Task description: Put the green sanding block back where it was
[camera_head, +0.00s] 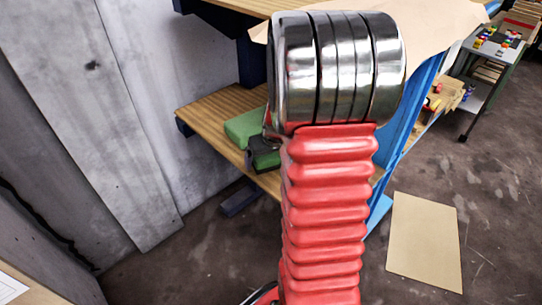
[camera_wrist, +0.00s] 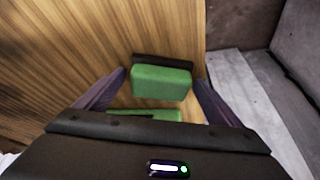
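A green block (camera_wrist: 162,84) with a dark strip along its far side lies between the fingertips of my gripper (camera_wrist: 161,76) in the wrist view. The fingers are apart, with a narrow gap showing on each side of the block. A second green piece (camera_wrist: 150,113) shows nearer, partly hidden by the gripper body. In the head view, one green block (camera_head: 244,126) lies on the wooden shelf. Another green piece (camera_head: 266,159) shows below the dark gripper, near the shelf's front edge. My arm hides much of this area. I cannot tell which green piece is the sanding block.
The wooden shelf (camera_head: 213,108) is the lower board of a blue-framed bench, beside a grey wall (camera_head: 165,70). A cardboard sheet (camera_head: 425,240) lies on the floor at right. A trolley (camera_head: 490,55) with small items stands at the back right.

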